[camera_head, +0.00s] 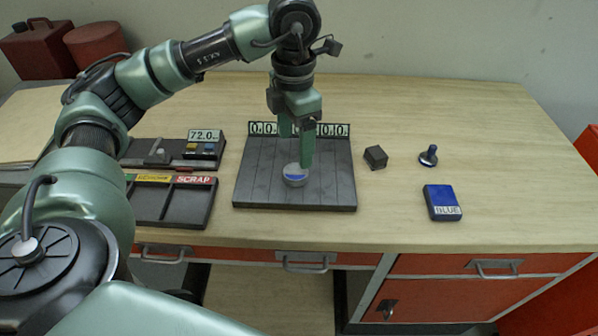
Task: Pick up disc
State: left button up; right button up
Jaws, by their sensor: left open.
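The disc (295,176) is a small round silvery piece with a blue part on its face. It sits on the dark grooved plate (257,187) near the middle of the table. My left gripper (296,152) points down from above, with its green fingers apart. One fingertip is right at the far edge of the disc; I cannot tell whether it touches. The other finger is a little behind and to the left. My right gripper is not in view.
Right of the plate are a dark cube (376,157), a dark stamp-like knob (428,155) and a blue pad marked BLUE (443,201). Left are a sorting tray marked SCRAP (172,204) and a gauge reading 72.0 (204,140).

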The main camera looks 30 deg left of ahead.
aim_at(296, 171)
pick_arm(q)
notch_tip(296, 171, down, 6)
jog(key=shift+s+d+f+p, duration=0.15)
jog(key=shift+f+p, duration=0.1)
jog(key=shift+p, duration=0.85)
jog(key=shift+f, duration=0.35)
grip_shut()
